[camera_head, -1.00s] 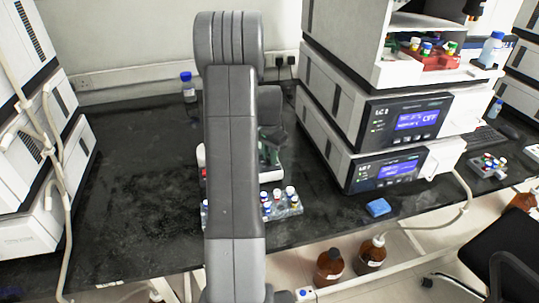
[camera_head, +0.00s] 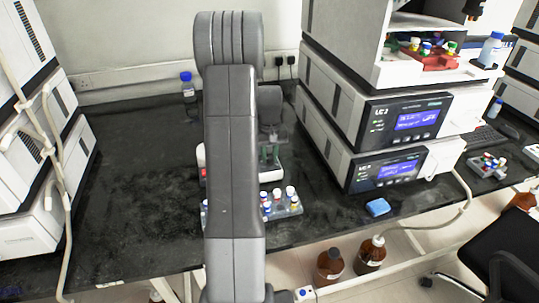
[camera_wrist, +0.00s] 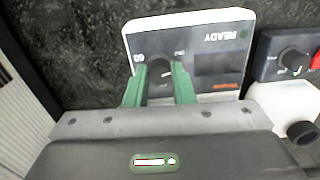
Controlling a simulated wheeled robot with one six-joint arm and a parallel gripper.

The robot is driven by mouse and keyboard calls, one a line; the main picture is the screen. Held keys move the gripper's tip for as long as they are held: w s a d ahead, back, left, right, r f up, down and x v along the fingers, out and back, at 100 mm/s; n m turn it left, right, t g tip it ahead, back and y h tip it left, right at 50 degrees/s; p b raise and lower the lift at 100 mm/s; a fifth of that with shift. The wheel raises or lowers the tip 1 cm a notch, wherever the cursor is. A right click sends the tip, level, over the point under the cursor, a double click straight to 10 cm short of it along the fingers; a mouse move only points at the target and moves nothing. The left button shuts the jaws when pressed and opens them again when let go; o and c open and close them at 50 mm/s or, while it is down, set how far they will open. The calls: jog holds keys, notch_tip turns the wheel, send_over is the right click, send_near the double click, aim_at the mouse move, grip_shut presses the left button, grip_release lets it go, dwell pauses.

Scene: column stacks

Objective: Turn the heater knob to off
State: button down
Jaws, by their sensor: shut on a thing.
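In the wrist view, the dark round heater knob (camera_wrist: 161,75) sits on the dark panel of a white-cased unit (camera_wrist: 185,20). The panel appears upside down, with "READY" above a dark display (camera_wrist: 218,66) and "60" beside the knob. My gripper (camera_wrist: 161,70) is shut on the knob, one green finger on each side. The fingers hide part of the knob, and its pointer angle is hard to tell. In the head view, my gripper (camera_head: 270,152) is beyond my arm, which hides most of the unit.
A second control box (camera_wrist: 290,55) with a black knob and a red part stands close right in the wrist view. A vial rack (camera_head: 290,208) stands in front of the unit. Stacked LC instruments (camera_head: 345,120) stand to the right. The bench on the left is clear.

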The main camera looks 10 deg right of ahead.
aim_at(270, 158)
jog(key=shift+n, duration=1.6)
jog(key=c, duration=1.2)
grip_release()
jog(key=shift+c, duration=0.2)
notch_tip(270, 158, up, 14)
jog(key=shift+f, duration=0.1)
